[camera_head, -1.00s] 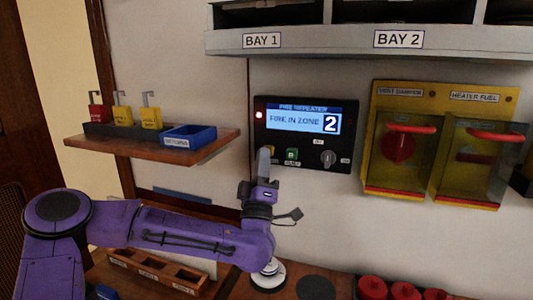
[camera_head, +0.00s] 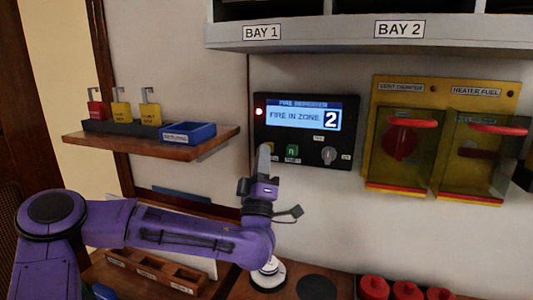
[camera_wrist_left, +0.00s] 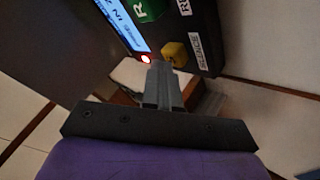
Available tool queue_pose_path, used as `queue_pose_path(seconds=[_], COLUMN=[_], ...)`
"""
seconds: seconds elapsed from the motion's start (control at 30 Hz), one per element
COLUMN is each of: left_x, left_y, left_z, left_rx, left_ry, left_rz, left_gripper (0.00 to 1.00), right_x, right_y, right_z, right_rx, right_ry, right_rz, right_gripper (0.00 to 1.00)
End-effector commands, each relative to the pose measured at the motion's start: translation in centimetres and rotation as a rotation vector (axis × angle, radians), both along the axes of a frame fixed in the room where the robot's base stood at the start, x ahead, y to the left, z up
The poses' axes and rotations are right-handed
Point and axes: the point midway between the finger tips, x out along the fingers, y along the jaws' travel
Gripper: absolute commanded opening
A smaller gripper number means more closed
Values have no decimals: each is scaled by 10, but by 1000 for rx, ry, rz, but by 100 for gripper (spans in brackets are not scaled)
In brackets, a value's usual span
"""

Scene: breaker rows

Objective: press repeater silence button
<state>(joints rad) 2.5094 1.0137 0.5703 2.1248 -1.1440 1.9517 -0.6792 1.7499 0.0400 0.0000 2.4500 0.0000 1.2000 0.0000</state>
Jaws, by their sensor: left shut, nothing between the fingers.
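The fire repeater panel (camera_head: 300,155) is a black box on the wall. Its blue screen (camera_head: 303,117) reads "FIRE IN ZONE 2", and a red light (camera_head: 259,112) glows beside it. The yellow silence button is mostly hidden behind my fingers in the head view; in the left wrist view the yellow button (camera_wrist_left: 174,52) stands by its "SILENCE" label (camera_wrist_left: 201,48). My left gripper (camera_head: 264,148) is shut and empty, pointing up at the panel's lower left. In the wrist view its fingertips (camera_wrist_left: 159,66) are right by the button; I cannot tell whether they touch it. My right gripper is out of view.
Right of the button are a green button (camera_head: 292,151) and a grey knob (camera_head: 328,155). A yellow board with two covered switches (camera_head: 440,140) hangs to the right. A wooden shelf (camera_head: 150,145) with a blue tray (camera_head: 188,133) is at left.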

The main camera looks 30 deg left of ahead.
Motion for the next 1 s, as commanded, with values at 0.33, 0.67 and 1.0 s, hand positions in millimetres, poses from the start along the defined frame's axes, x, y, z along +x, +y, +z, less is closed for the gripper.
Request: queue_pose_path(seconds=[0.33,0.67,1.0], left_x=[-18,-54,-58], left_y=[-4,-13,-14], left_z=[-3,-2,1], left_rx=[-1,-2,1], left_ry=[-3,-2,0], left_rz=[0,0,1], left_gripper=[0,0,0], right_x=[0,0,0], right_y=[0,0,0], right_z=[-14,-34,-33], right_rx=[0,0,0], right_ry=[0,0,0], right_rz=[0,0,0], right_gripper=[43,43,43])
